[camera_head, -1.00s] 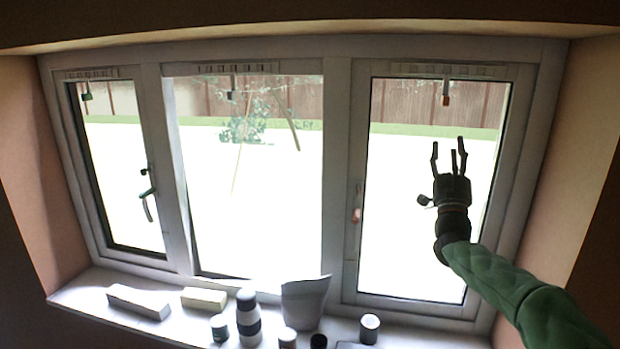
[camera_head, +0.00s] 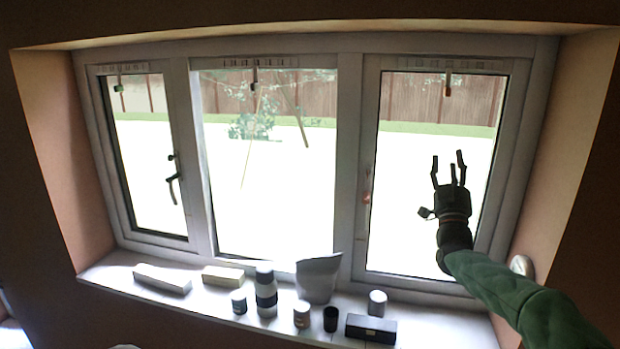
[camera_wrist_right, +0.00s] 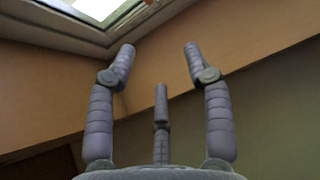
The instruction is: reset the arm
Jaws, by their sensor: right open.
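My right gripper (camera_head: 449,168) is raised in front of the right window pane (camera_head: 410,215), on the green-sleeved arm that comes in from the lower right. Its fingers point up and stand apart, with nothing between them. The right wrist view shows the same open fingers (camera_wrist_right: 158,62) against a tan wall, with a corner of the window frame at the upper left. My left gripper is not in view.
The white windowsill (camera_head: 235,318) below holds two long blocks (camera_head: 162,279) (camera_head: 222,276), a striped bottle (camera_head: 266,292), a pale pouch (camera_head: 318,278), a black box (camera_head: 371,329) and several small jars. A white round thing (camera_head: 521,266) is by my right arm. Space before the panes is clear.

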